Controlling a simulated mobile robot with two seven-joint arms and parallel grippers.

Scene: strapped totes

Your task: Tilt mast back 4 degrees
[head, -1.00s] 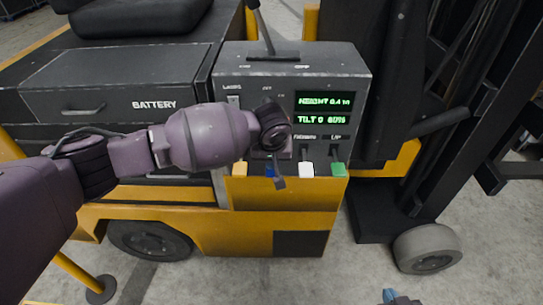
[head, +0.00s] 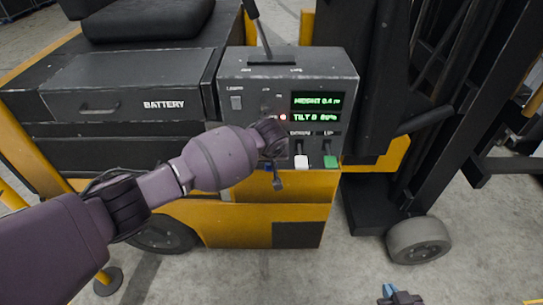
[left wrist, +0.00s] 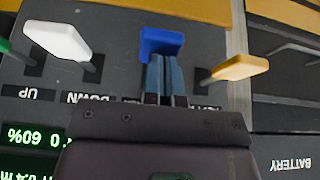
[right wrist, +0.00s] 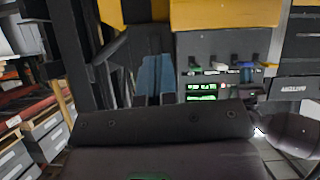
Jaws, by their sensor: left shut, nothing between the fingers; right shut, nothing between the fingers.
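The yellow forklift's dark control panel (head: 232,121) faces me. Its green display (head: 316,108) reads height 0.4 m and tilt 0. A blue lever (left wrist: 160,42) stands between a white lever (left wrist: 70,42) and a yellow lever (left wrist: 238,67) in the left wrist view. My left gripper (left wrist: 165,65) is shut and empty at the blue paddle's lower edge; I cannot tell if it touches. In the head view my left wrist hides most of the blue lever. The black mast (head: 470,110) stands at right. My right gripper (head: 390,291) is shut and empty, low in the head view.
A green lever (head: 330,162) is at the panel's right end. A red light (head: 283,117) is lit beside the display. A black lever (head: 258,28) rises above the panel. The battery box (head: 130,95) is at left. Open concrete floor lies in front.

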